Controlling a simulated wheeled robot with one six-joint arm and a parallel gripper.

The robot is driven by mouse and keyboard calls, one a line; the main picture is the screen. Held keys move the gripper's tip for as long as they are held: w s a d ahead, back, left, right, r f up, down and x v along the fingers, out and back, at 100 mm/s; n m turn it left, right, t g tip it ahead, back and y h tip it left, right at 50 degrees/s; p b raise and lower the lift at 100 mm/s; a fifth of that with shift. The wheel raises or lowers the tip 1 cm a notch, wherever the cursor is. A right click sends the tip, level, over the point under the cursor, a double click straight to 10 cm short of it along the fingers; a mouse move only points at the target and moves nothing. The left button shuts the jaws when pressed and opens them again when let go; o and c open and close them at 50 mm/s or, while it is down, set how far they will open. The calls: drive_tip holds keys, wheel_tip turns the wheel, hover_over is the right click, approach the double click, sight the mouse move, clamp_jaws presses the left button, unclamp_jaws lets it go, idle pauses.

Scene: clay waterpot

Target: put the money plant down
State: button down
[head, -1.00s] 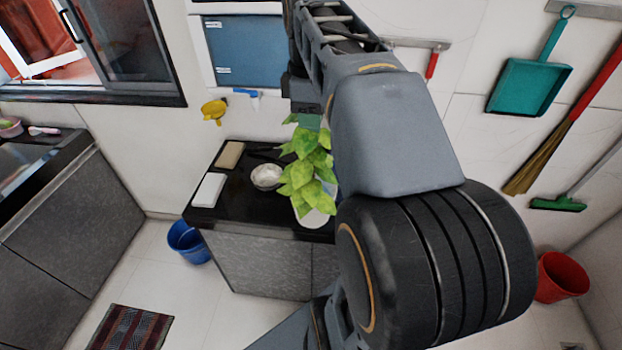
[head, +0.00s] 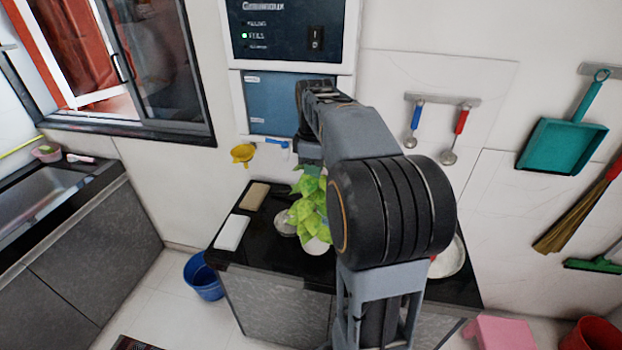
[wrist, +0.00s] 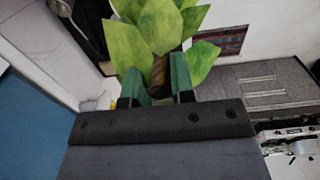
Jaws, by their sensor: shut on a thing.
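The money plant (head: 309,205) has bright green leaves and a white pot (head: 316,246). In the head view it shows over the dark counter (head: 262,260), just left of my arm, and partly covers a bowl. In the wrist view the plant's leaves (wrist: 155,25) fill the top centre. My gripper (wrist: 159,75) is shut on its brown stem, one green finger on each side. The pot is hidden in the wrist view. I cannot tell whether the pot touches the counter.
A white block (head: 231,232), a tan block (head: 254,196) and a bowl (head: 285,223) sit left of the plant. A pale dish (head: 449,260) is on the counter's right part. A blue bucket (head: 203,277) stands on the floor at left.

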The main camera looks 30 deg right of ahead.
sight(316, 204)
wheel_tip(316, 204, down, 6)
drive_tip(key=w, duration=0.2)
drive_tip(key=shift+w+d+p, duration=0.3)
drive_tip(key=shift+d+p, duration=0.05)
drive_tip(key=shift+p, duration=0.1)
drive_tip(key=shift+f, duration=0.1)
drive_tip(key=shift+f, duration=0.15)
drive_tip(key=c, duration=1)
unclamp_jaws()
drive_tip(key=shift+o, duration=0.2)
